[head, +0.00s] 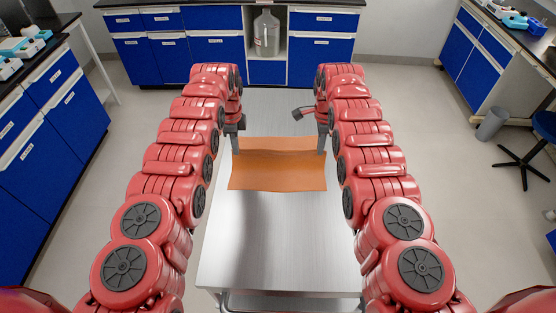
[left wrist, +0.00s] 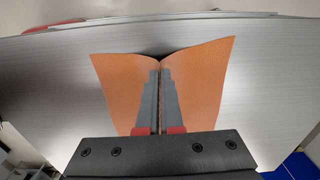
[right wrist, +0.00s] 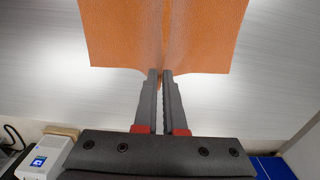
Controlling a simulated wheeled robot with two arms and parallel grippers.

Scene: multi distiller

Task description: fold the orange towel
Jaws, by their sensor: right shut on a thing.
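My left gripper (head: 236,150) is at the towel's left edge. In the left wrist view, the fingers (left wrist: 160,72) are nearly together and the towel (left wrist: 205,80) creases between them. My right gripper (head: 321,150) is at the towel's right edge. In the right wrist view, its fingers (right wrist: 160,72) pinch the towel (right wrist: 205,35), which gathers in a fold there. The pinched cloth between the fingers is mostly hidden.
The metal table (head: 275,240) is bare in front of the towel and behind it. A large glass bottle (head: 266,35) stands in the blue cabinet row beyond the table. A grey bin (head: 491,124) and a stool (head: 530,145) stand on the floor at the right.

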